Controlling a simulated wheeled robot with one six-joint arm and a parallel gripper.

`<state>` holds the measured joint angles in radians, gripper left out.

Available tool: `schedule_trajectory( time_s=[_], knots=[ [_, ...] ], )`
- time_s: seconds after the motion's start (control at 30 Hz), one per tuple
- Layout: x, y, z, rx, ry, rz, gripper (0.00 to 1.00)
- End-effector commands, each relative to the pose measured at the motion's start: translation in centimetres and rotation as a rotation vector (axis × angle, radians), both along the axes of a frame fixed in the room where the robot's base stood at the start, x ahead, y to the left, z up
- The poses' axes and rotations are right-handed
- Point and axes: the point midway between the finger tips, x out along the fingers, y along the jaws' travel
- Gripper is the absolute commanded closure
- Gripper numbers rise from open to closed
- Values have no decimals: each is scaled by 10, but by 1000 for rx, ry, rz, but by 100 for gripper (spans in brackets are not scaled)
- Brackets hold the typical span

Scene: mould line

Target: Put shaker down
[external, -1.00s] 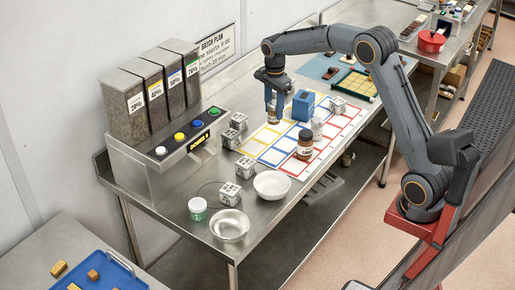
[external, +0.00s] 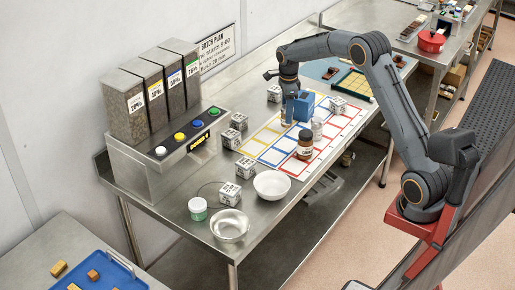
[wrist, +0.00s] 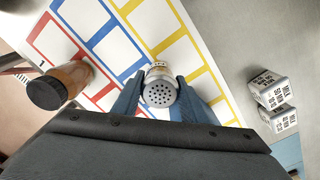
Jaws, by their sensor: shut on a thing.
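My gripper (wrist: 160,98) is shut on the shaker (wrist: 160,88), its blue fingers on either side of the round, perforated grey top. In the external view my gripper (external: 290,108) points down over the far part of the white mat (external: 269,134) with yellow, blue and red outlined boxes. The shaker there is small and partly hidden by the fingers. In the wrist view it is over the yellow boxes of the mat (wrist: 139,16). I cannot tell whether its base touches the mat.
A brown jar (external: 305,146) with a dark lid and a silver-topped container (external: 317,127) stand on the mat. Printed white cubes (external: 231,138), a white bowl (external: 272,184) and a metal bowl (external: 230,226) are nearby.

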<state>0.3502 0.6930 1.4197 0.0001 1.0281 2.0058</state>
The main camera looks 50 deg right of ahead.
Motion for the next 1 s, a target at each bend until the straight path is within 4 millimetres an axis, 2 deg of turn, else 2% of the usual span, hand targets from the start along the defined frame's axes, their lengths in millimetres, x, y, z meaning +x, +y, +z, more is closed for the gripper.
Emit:
schedule_trajectory(
  time_s=[0.17,0.53,0.57,0.63,1.0],
  knots=[
    [-1,0,-21,1,3,0,85],
    [0,0,-26,1,1,1,85],
    [0,0,-26,1,1,1,56],
    [0,0,-25,1,1,1,44],
    [0,0,-22,0,0,1,42]
  ],
)
